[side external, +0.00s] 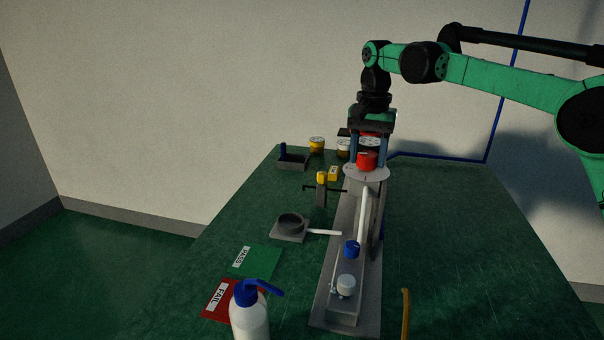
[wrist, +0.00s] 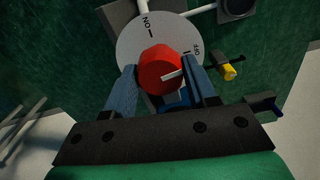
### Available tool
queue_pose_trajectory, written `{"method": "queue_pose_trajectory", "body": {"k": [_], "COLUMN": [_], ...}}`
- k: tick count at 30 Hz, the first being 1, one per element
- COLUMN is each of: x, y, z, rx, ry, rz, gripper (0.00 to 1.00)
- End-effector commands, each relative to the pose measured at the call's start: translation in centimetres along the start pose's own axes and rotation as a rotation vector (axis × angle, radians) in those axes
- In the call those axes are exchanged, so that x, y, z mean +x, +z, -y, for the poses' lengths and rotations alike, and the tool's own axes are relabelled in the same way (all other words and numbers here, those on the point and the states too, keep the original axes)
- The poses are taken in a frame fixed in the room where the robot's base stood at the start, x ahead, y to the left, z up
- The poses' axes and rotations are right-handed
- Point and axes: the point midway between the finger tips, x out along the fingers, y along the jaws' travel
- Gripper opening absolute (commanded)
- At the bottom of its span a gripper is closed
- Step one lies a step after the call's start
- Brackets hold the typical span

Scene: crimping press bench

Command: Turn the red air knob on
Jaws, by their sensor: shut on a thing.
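The red air knob (side external: 367,161) sits on a round pale dial plate (side external: 380,173) at the far end of the press. In the wrist view the knob (wrist: 160,68) stands between my two blue fingers, on the dial (wrist: 128,45) marked ON at the top and OFF at the right. The knob's white pointer line aims right, nearer the OFF side than ON. My gripper (wrist: 162,72) is shut on the knob from above; it also shows in the side view (side external: 368,156). The fingers cover the dial's lower sides.
Left are a round cup fixture (side external: 290,226), green PASS card (side external: 256,262), red FAIL card (side external: 219,300) and wash bottle (side external: 249,316). Jars (side external: 317,145) stand behind.

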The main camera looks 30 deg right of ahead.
Motion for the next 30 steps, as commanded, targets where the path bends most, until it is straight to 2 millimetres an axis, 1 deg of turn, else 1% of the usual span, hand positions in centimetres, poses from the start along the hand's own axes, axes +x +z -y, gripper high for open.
{"method": "queue_pose_trajectory", "body": {"k": [30], "x": [-0.09], "y": [-0.07], "z": [0.01], "rx": [-0.94], "ry": [0.0], "rz": [-0.005], "gripper": [0.0]}}
